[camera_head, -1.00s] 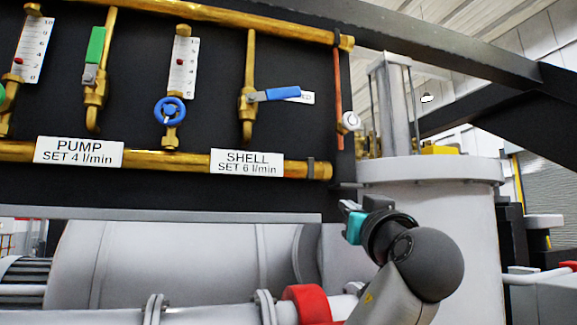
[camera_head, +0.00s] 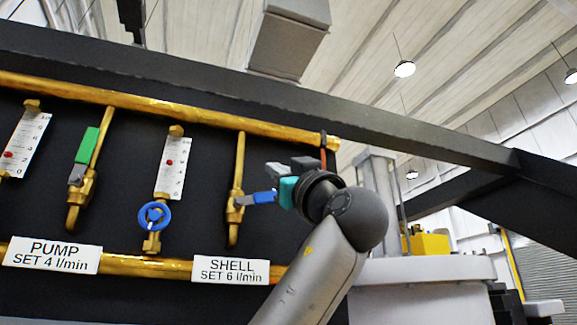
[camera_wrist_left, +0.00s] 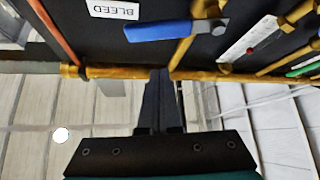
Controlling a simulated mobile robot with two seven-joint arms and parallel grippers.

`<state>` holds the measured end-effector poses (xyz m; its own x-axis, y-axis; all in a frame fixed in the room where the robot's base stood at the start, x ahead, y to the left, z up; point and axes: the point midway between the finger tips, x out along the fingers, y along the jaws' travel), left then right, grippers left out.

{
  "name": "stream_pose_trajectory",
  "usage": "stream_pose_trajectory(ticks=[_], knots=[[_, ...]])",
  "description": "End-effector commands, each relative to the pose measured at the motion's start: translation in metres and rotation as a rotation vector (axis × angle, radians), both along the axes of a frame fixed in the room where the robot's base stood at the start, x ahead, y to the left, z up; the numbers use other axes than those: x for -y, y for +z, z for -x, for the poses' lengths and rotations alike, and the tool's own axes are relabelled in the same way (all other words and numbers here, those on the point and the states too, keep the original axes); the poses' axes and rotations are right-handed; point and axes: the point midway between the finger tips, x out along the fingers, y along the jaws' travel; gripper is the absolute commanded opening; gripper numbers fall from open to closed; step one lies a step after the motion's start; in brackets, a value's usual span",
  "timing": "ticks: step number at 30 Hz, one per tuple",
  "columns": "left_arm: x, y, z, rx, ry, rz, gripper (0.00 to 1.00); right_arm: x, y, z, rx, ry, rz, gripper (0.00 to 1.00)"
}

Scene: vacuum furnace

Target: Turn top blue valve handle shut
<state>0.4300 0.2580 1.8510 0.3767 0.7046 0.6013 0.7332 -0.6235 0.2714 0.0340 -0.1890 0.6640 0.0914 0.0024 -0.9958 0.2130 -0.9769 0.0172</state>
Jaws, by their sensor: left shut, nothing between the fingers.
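The blue lever handle (camera_head: 262,197) sits on a brass valve (camera_head: 235,205) above the SHELL label and points right, nearly level. It also shows in the left wrist view, where the blue handle (camera_wrist_left: 160,32) lies beyond the fingertips. My left gripper (camera_head: 284,168) is in front of the panel, just above and right of the handle's free end, partly hiding that end. In the left wrist view its fingers (camera_wrist_left: 158,78) are together and empty, apart from the handle in the picture. I cannot tell the depth gap in the head view. My right gripper is not in view.
A blue round handwheel (camera_head: 154,216) and a green lever (camera_head: 84,150) are to the left. A brass pipe (camera_head: 190,118) and a dark beam (camera_head: 250,85) run above. The BLEED label (camera_wrist_left: 109,10) shows near the handle. A pale cylinder (camera_head: 420,275) stands right.

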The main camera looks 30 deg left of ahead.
Motion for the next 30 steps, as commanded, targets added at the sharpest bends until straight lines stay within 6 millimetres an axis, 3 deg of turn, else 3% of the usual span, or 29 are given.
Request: stream_pose_trajectory(ticks=[1, 5, 9, 13, 30], knots=[[-0.009, 0.011, -0.003, 0.000, 0.004, 0.002, 0.00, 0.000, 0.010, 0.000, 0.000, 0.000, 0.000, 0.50], [-0.026, 0.025, -0.013, -0.001, 0.004, 0.001, 0.00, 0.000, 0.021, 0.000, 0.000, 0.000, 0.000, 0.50], [-0.019, -0.002, -0.018, -0.003, 0.000, -0.003, 0.00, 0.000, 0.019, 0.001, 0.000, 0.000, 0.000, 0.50], [-0.017, -0.014, -0.020, -0.003, -0.001, -0.001, 0.00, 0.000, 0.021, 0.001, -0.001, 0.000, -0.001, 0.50], [-0.015, -0.022, -0.021, -0.007, -0.004, -0.005, 0.00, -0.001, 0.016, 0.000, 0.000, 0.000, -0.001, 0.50]])
